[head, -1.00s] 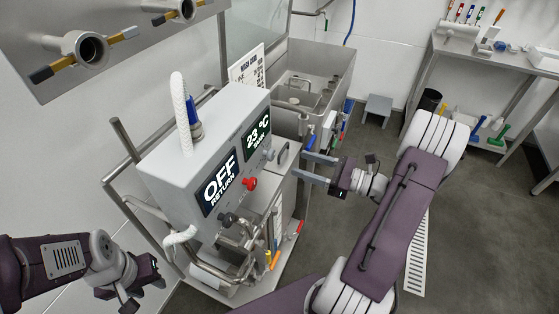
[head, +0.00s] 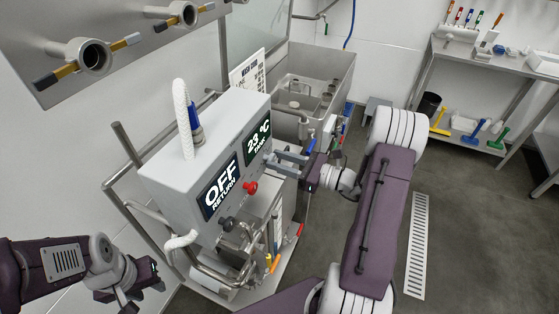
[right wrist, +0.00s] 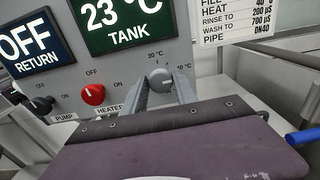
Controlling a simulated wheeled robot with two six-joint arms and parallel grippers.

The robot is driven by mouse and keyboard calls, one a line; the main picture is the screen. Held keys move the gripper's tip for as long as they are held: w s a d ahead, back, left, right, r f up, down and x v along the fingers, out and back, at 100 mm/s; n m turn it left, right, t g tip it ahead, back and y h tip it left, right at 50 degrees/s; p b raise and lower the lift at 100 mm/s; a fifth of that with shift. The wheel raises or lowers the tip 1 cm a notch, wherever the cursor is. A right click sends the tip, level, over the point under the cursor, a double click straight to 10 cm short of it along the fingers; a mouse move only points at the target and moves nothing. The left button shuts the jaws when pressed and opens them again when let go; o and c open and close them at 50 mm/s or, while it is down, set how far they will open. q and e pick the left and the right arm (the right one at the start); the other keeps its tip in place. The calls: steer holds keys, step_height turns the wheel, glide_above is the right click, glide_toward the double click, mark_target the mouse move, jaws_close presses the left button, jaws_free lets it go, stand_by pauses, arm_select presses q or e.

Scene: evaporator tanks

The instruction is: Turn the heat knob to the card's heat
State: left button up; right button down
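The grey heat knob (right wrist: 160,79) is on the control box's front below the green tank display, in the right wrist view. Labels 30 °C and 40 °C show around it; its pointer is up, between them. My right gripper (right wrist: 160,90) has one finger on each side of the knob, seemingly with small gaps. In the head view my right gripper (head: 280,162) is at the box's right end and hides the knob. The card (right wrist: 237,18) is partly cut off; its heat value is hard to read. My left gripper (head: 138,292) is low at left, away from the box.
The control box (head: 180,150) shows OFF for return and 23 °C for tank. The red heater knob (right wrist: 93,94) and black pump knob (right wrist: 40,104) are left of the heat knob. A blue-handled valve (right wrist: 302,136) is at right.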

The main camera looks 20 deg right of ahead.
steer(key=shift+f+n+b, duration=0.2)
steer(key=shift+n+b, duration=0.15)
steer(key=shift+n, duration=0.45)
steer(key=shift+r, duration=0.15)
steer(key=c, duration=1)
jaws_free()
steer(key=b+v, duration=0.1)
steer(key=v, duration=0.8)
steer(key=shift+s, duration=0.1)
